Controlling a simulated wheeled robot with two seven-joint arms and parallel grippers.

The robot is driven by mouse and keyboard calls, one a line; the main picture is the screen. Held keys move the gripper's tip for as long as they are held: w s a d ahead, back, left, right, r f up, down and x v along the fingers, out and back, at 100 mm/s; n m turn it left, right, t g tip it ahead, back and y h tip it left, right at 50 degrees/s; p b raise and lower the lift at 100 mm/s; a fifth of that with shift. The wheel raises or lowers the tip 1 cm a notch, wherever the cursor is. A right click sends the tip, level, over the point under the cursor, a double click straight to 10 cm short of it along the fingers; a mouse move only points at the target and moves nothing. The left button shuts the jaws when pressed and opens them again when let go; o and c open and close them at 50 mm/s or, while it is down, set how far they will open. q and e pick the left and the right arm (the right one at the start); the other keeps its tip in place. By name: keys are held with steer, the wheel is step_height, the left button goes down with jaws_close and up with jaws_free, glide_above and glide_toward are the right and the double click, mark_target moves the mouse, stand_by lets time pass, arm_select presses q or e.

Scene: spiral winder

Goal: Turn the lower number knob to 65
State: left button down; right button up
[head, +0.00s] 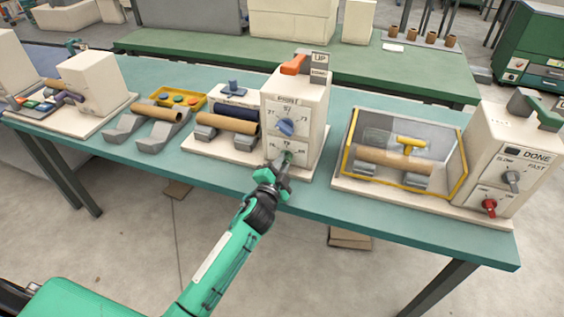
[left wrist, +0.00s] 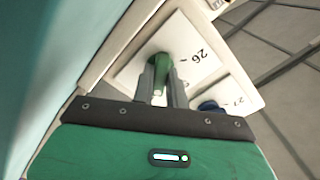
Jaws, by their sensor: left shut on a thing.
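The lower number knob is green and sits on the lower white dial plate of the cream machine (head: 318,100). My left gripper (head: 285,162) reaches it from the front and is shut on the knob. In the left wrist view the green knob (left wrist: 163,68) lies between the two grey fingers. My right gripper is not in view.
An orange lever (head: 293,65) stands on top of the machine. Rolls on grey cradles (head: 157,112) lie to the left. A yellow-framed station (head: 375,181) and a machine with a red knob (head: 489,204) stand to the right. The green table's front edge is free.

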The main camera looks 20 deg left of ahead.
arm_select(q)
steer(key=shift+m, duration=0.5)
steer(key=c, duration=1.4)
jaws_free()
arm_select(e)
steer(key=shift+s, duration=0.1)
arm_select(q)
steer(key=s+b, duration=0.1)
steer(key=s, duration=1.2)
steer(key=shift+s+a, duration=0.2)
steer(key=shift+s, duration=0.2)
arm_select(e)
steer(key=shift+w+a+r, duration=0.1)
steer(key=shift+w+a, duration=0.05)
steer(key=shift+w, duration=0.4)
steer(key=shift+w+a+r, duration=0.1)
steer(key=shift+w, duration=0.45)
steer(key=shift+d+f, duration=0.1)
arm_select(q)
steer(key=shift+f, duration=0.1)
